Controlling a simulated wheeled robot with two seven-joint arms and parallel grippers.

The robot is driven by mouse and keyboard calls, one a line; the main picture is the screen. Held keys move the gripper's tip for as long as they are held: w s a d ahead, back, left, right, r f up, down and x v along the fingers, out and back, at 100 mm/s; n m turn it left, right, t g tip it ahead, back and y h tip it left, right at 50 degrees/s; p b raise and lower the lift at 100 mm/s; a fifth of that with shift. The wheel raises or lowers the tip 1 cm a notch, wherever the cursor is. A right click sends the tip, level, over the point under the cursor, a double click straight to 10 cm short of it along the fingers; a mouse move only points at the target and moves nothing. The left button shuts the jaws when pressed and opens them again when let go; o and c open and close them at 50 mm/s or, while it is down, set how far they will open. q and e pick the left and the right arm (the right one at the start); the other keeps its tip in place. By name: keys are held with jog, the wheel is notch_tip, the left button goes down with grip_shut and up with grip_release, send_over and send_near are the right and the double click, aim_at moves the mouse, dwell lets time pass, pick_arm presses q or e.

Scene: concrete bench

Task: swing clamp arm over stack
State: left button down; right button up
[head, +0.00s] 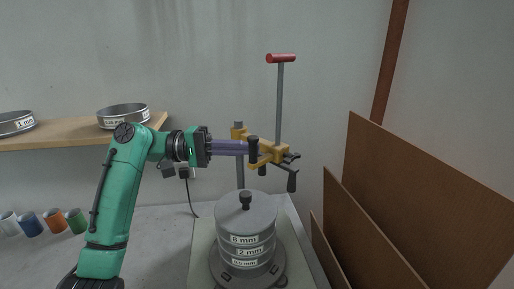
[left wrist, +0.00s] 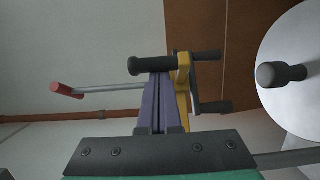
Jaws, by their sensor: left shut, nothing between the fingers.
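The sieve stack (head: 246,237), labelled 8 mm, 2 mm and apparently 0.5 mm, stands upright with a grey lid and black knob. The lid (left wrist: 297,88) shows at right in the left wrist view. Behind it is an upright post (head: 240,172) with the yellow clamp arm (head: 270,154), which points right of the stack. The clamp arm carries a long rod with a red T-handle (head: 281,58) and black grips. My left gripper (head: 244,148) is shut and empty, its purple fingertips at a black upright grip (left wrist: 153,65); whether they touch is unclear.
Brown boards (head: 376,230) lean at the right. A wooden shelf (head: 75,136) with sieves is on the wall at left. Several coloured cups (head: 54,220) are at left on the bench (head: 160,240). A cable hangs from a wall socket.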

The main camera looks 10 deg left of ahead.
pick_arm(q)
jog(key=a, duration=0.4)
jog(key=shift+s+a, duration=0.1)
jog(key=shift+s, duration=0.15)
pick_arm(e)
jog(key=shift+w+a, duration=0.1)
jog(key=shift+a, duration=0.2)
pick_arm(q)
jog(key=shift+a, duration=0.1)
dwell(0.7)
jog(key=a+b, duration=0.3)
jog(key=a, duration=1.1)
jog(key=shift+s+a, duration=0.25)
pick_arm(e)
notch_tip(320, 180, down, 3)
jog(key=shift+d+f, duration=0.1)
jog(key=shift+f, duration=0.1)
